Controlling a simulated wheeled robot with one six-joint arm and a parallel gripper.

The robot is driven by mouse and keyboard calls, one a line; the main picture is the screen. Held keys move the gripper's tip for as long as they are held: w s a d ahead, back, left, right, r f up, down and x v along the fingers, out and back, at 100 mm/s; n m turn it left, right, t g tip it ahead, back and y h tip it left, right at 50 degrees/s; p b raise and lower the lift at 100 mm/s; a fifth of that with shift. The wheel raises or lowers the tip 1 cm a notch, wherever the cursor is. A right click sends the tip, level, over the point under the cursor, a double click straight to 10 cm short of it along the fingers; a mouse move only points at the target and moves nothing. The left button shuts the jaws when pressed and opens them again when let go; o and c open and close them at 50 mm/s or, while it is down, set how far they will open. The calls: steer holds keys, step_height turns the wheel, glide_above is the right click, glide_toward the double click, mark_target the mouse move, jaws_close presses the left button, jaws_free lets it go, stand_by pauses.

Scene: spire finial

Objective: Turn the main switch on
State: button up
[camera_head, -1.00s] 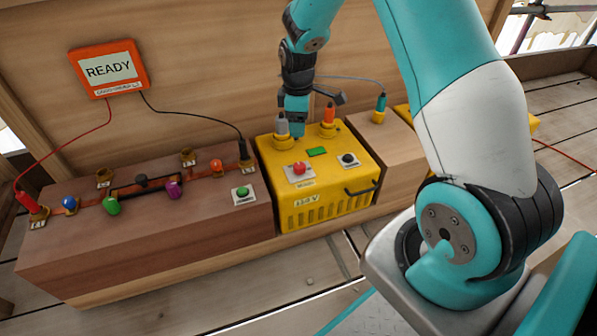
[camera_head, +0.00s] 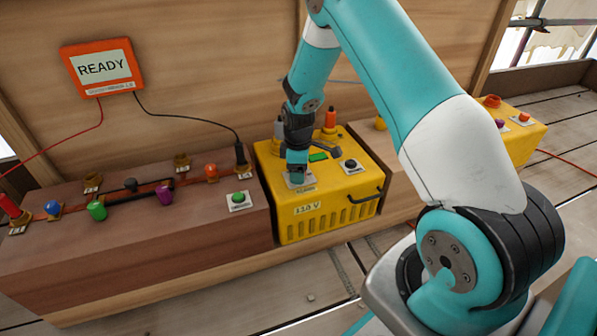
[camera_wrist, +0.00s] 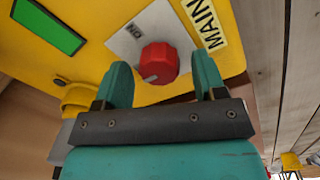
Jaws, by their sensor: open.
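The main switch (camera_wrist: 158,62) is a red knob on a light plate, beside a yellow label reading MAIN in the wrist view. It sits on top of the yellow 110 V box (camera_head: 318,228). My gripper (camera_wrist: 162,80) is open, and the red knob shows between and just beyond its two teal fingers. I cannot tell whether the fingers touch it. In the head view my gripper (camera_head: 297,178) hides the knob and covers part of its plate.
A green rectangle (camera_head: 318,157) and a black knob (camera_head: 350,164) are on the same box. Grey and orange plugs (camera_head: 330,120) stand behind. A wooden bench with coloured pegs and a green button (camera_head: 239,197) lies left. An orange READY display (camera_head: 103,68) hangs on the wall.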

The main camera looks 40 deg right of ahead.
steer(key=c, duration=0.9)
steer(key=shift+r+p, duration=0.1)
steer(key=shift+p, duration=0.3)
steer(key=m+p, duration=0.2)
steer(key=p, duration=0.1)
steer(key=shift+r+m, duration=0.15)
steer(key=shift+m, duration=0.25)
steer(key=m+p, duration=0.4)
steer(key=m, duration=0.1)
steer(key=shift+w+d+p, duration=0.1)
steer(key=shift+p, duration=0.25)
steer(key=m+p, duration=0.2)
steer(key=m, duration=0.3)
steer(key=shift+g, duration=0.3)
steer(key=m+p, duration=0.1)
steer(key=m, duration=0.1)
steer(key=m+p, duration=0.1)
steer(key=m, duration=0.1)
steer(key=shift+d+f+m, duration=0.1)
steer(key=shift+f+m, duration=0.1)
steer(key=shift+m, duration=0.5)
